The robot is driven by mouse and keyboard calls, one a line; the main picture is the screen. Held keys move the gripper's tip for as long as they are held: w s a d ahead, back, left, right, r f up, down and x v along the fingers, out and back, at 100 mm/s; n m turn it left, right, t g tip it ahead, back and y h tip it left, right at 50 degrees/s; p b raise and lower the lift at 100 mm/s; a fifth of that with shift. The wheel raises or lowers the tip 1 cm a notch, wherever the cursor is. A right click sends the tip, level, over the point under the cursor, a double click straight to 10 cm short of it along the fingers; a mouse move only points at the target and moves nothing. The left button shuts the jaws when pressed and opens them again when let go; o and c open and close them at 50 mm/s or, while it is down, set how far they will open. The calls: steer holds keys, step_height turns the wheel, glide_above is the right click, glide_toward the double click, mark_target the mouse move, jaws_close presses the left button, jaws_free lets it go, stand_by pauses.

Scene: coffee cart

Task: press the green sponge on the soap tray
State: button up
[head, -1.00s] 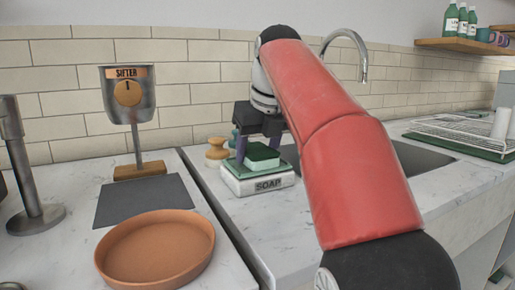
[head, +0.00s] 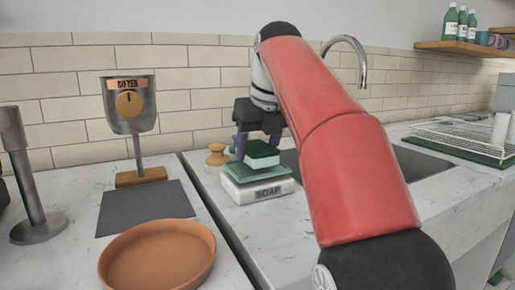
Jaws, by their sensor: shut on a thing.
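The green sponge (head: 262,157) has a dark green top and a paler lower layer. My gripper (head: 258,145) is shut on it, with the purple fingers on either side of it. The sponge is held just above the soap tray, with what looks like a small gap beneath.
A sink (head: 420,163) with a tap (head: 361,60) lies to the right. A terracotta dish (head: 158,257), a dark mat (head: 147,206) and a sifter (head: 130,104) occupy the left counter, across a gap.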

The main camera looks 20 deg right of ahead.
mark_target(253, 144)
steer(key=shift+r, duration=2.3)
